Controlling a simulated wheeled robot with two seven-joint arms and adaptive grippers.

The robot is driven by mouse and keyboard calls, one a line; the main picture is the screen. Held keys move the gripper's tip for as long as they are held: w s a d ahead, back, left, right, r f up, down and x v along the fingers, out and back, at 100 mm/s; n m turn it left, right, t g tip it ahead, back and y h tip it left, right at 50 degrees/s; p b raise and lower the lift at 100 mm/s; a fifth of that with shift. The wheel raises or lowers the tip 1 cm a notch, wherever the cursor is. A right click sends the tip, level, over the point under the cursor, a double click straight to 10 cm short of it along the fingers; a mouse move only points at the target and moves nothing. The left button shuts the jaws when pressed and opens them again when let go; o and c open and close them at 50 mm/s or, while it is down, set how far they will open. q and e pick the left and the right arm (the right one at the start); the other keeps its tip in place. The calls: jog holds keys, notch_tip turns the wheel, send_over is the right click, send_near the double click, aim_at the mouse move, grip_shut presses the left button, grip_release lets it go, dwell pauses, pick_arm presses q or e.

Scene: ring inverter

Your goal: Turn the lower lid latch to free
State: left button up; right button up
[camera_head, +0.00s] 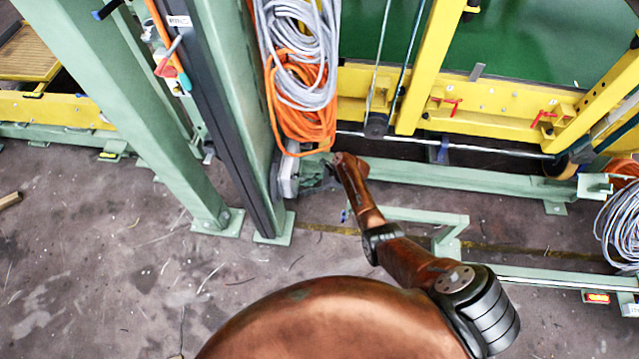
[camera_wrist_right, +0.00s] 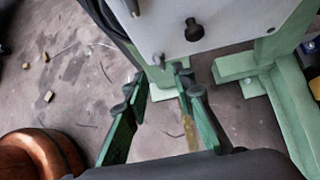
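A light grey box face, seemingly the lid (camera_wrist_right: 235,22), fills the top of the right wrist view. A dark knob-like latch (camera_wrist_right: 193,30) sticks out from it near its lower edge. A second dark knob (camera_wrist_right: 132,7) shows partly at the top edge. I cannot tell the latch's turned position. My right gripper (camera_wrist_right: 158,82) has its two green fingers spread, with nothing between them, just below the lid in that view and apart from the latch. In the head view the right gripper (camera_head: 318,176) is small and dark beside the grey box (camera_head: 289,176). My left gripper is not in view.
A green post (camera_head: 235,110) with hanging grey and orange cables (camera_head: 300,100) stands above the box. A low green rail (camera_head: 480,180) and yellow frame (camera_head: 490,105) lie to the right. Open concrete floor (camera_head: 90,250) is at the left.

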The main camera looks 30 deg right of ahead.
jog(key=v, duration=0.7)
jog(key=shift+s, duration=0.15)
